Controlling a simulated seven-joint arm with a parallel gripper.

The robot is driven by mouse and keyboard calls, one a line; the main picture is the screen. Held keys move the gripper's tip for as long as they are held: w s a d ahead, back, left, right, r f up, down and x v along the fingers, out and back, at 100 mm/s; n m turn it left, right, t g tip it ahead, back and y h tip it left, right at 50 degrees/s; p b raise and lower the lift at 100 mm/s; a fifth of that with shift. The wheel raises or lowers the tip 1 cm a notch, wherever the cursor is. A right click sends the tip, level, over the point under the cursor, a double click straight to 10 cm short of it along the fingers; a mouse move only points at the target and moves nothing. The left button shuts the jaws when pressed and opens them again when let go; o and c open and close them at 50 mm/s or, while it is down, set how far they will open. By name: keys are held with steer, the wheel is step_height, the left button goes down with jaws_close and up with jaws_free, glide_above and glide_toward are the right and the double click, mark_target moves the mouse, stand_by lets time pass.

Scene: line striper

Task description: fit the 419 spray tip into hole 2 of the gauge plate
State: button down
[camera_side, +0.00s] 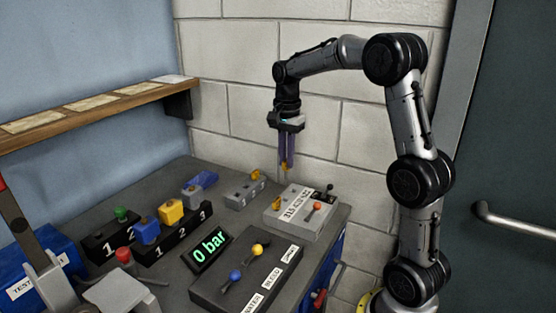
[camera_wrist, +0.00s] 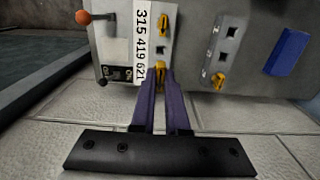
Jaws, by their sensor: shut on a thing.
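My gripper (camera_side: 284,173) is shut on a small yellow spray tip (camera_side: 283,165), held above the bench; in the wrist view the fingers (camera_wrist: 160,80) meet at yellow. I cannot read a number on it. Below is the grey tip rack (camera_side: 301,224), labelled 315, 419, 621 (camera_wrist: 140,45). A yellow tip (camera_wrist: 163,20) stands at 315, and a dark hole (camera_wrist: 162,46) shows beside 419. The 621 place is partly hidden by the fingers. The grey gauge plate (camera_side: 245,196) stands left of the rack; its middle hole (camera_wrist: 222,57) looks empty, and a yellow tip (camera_wrist: 218,80) stands at one end.
The rack block carries an orange-knobbed lever (camera_side: 316,207). A blue block (camera_wrist: 288,52) lies beyond the gauge plate. A pressure display (camera_side: 208,248), a valve panel (camera_side: 247,280) and numbered black blocks (camera_side: 180,232) fill the bench. A block wall is behind.

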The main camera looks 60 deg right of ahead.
mark_target(286, 179)
steer(key=shift+f, duration=2.7)
steer(key=shift+f, duration=2.05)
steer(key=c, duration=0.8)
jaws_free()
steer(key=shift+f, duration=0.1)
steer(key=shift+c, duration=0.2)
steer(key=o, duration=0.3)
steer(key=shift+r, duration=3.55)
